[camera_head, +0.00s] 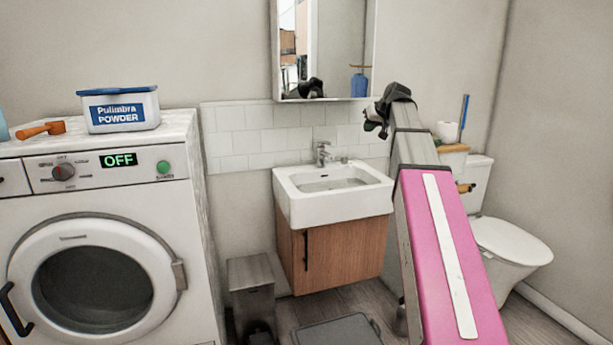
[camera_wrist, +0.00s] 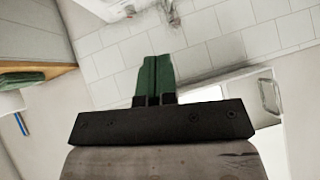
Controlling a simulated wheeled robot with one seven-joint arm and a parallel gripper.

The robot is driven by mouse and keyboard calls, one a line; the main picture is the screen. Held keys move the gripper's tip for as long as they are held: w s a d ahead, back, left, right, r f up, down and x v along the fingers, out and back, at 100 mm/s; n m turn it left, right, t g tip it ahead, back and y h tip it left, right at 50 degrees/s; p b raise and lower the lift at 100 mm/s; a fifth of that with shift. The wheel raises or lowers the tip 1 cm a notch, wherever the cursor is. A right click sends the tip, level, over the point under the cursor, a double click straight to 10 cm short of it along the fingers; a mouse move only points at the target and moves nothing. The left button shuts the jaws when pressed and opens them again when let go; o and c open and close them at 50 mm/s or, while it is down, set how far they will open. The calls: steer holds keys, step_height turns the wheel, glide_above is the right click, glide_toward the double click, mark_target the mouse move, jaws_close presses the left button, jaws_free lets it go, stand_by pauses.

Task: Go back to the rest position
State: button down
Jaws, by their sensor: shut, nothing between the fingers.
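My gripper (camera_head: 372,122) is raised in front of the tiled wall, to the right of the basin tap in the head view and below the mirror cabinet's lower right corner. The dark wrist sits at the top of my pink and grey arm. In the wrist view, the two green fingers (camera_wrist: 154,76) lie side by side, closed together with nothing between them. They point toward the white wall tiles (camera_wrist: 112,48). No held object shows in either view.
A white sink (camera_head: 332,190) on a wooden cabinet stands left of my arm. A mirror cabinet (camera_head: 330,50) hangs above. A toilet (camera_head: 510,240) is at right. A washing machine (camera_head: 100,230) with a powder box (camera_head: 122,112) on top is at left. A bin (camera_head: 251,285) stands between.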

steer(key=s+a+f+m+g+h, duration=0.1)
steer(key=s+f, duration=0.2)
steer(key=f, duration=0.7)
steer(key=s+a+f+g, duration=0.15)
steer(key=s+f, duration=0.25)
steer(key=f, duration=0.7)
steer(key=s+f+m+g+h, duration=0.1)
steer(key=s+f, duration=0.2)
steer(key=f, duration=0.7)
steer(key=s+a+f+g+h, duration=0.1)
steer(key=s+f+g, duration=0.3)
steer(key=s+f, duration=1.6)
step_height(320, 180, down, 2)
steer(key=shift+s+a+m+h, duration=0.2)
steer(key=shift+a+m+h, duration=0.1)
steer(key=shift+h, duration=0.4)
